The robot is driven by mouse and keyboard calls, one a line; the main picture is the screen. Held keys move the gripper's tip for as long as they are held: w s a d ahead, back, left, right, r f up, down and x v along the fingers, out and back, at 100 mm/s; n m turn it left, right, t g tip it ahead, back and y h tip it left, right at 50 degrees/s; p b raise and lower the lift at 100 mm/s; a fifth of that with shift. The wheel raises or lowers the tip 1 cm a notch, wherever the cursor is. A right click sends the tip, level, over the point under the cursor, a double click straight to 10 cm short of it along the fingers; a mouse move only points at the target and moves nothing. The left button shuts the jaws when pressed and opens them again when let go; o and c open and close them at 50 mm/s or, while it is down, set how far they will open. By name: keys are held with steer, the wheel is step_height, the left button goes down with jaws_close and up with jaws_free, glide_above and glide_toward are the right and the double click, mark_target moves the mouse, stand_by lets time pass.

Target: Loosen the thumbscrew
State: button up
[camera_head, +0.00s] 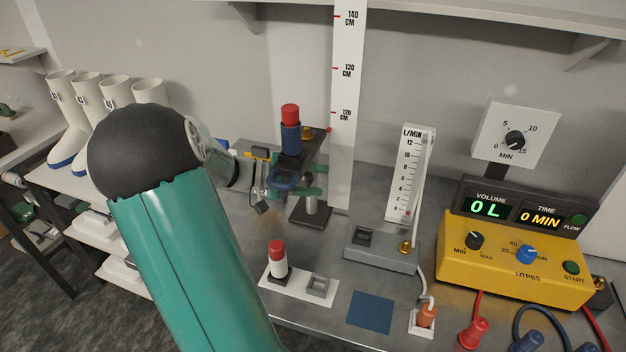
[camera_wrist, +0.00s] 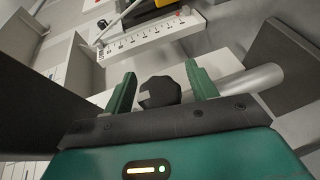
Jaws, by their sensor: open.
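A black faceted knob, which looks like the thumbscrew (camera_wrist: 160,92), sits between my gripper's two green fingers in the wrist view, with a gap visible on each side. My gripper (camera_wrist: 160,73) is open around it. A silver post (camera_wrist: 250,80) runs behind the knob to the right. In the head view my gripper (camera_head: 312,181) is at the stand, its green fingertips beside the post (camera_head: 317,207). The knob cannot be made out there.
A tall centimetre scale (camera_head: 347,100) stands behind the post. To the right are a flowmeter (camera_head: 410,175) and a yellow control box (camera_head: 520,265). White boots (camera_head: 62,115) stand at left.

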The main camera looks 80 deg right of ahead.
steer(key=shift+c, duration=0.4)
steer(key=c, duration=0.9)
steer(key=n+g, duration=0.1)
steer(key=g, duration=0.1)
steer(key=n+g+h, duration=0.1)
steer(key=g, duration=0.1)
steer(key=shift+r, duration=0.35)
steer(key=shift+w+r+n+g+h, duration=0.1)
steer(key=shift+r+n+g+h, duration=0.1)
steer(key=shift+n+g+h, duration=0.55)
steer(key=shift+w+r+n+g+h, duration=0.1)
steer(key=shift+r+n+g+h, duration=0.1)
steer(key=shift+n+g+h, duration=0.55)
steer(key=shift+g, duration=0.3)
steer(key=o, duration=1)
